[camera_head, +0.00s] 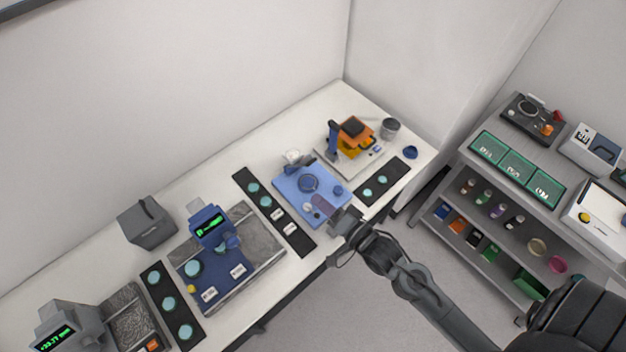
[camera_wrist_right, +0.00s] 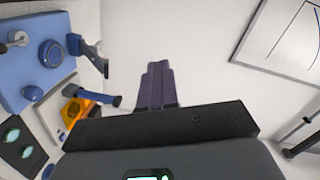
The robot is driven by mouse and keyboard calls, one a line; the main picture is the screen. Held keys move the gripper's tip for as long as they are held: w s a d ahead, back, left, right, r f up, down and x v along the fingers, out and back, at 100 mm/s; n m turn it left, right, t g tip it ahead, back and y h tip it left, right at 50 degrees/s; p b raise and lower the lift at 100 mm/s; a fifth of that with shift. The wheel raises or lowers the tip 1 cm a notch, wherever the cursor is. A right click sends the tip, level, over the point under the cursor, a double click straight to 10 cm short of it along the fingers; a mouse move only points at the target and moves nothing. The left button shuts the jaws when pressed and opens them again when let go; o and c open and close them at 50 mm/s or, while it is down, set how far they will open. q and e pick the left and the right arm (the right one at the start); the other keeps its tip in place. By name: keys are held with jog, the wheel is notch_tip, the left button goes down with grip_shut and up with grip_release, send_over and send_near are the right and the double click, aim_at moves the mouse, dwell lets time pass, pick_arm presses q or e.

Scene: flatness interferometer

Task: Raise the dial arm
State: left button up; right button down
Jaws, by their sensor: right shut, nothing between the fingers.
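No part is clearly recognisable as the dial arm. A blue base plate (camera_head: 292,195) carries a round blue ring (camera_head: 308,183) and a grey bracket (camera_head: 297,160) at its back; the plate also shows at the left of the wrist view (camera_wrist_right: 18,88). A blue instrument with a green display (camera_head: 209,228) stands on a grey stone slab (camera_head: 262,262). My right gripper (camera_head: 320,203) is over the front right part of the blue plate in the head view; contact cannot be told. Its purple fingers (camera_wrist_right: 158,84) are together and empty. My left gripper is not in view.
An orange device (camera_head: 353,137) with a dark blue upright (camera_head: 333,142) stands behind the plate, near a grey cup (camera_head: 390,128). Black strips with teal discs (camera_head: 275,214) (camera_head: 383,181) flank the plate. A grey shelf unit (camera_head: 478,222) stands at right, across a floor gap.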

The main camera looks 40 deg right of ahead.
jog(key=w+d+f+m+t+b, duration=0.25)
jog(key=d+f+t+b, duration=0.2)
jog(key=f+b, duration=0.65)
jog(key=w+d+f+m+t+b, duration=0.1)
jog(key=d+f+m+t+b, duration=0.3)
jog(key=f+b, duration=0.7)
jog(key=w+r, duration=0.3)
jog(key=w, duration=0.3)
jog(key=w+r+n+g+p, duration=0.1)
jog(key=w+r, duration=0.2)
jog(key=w, duration=0.3)
jog(key=shift+r, duration=0.3)
jog(key=shift+w+a+n+g, duration=0.1)
jog(key=shift+n+g, duration=0.15)
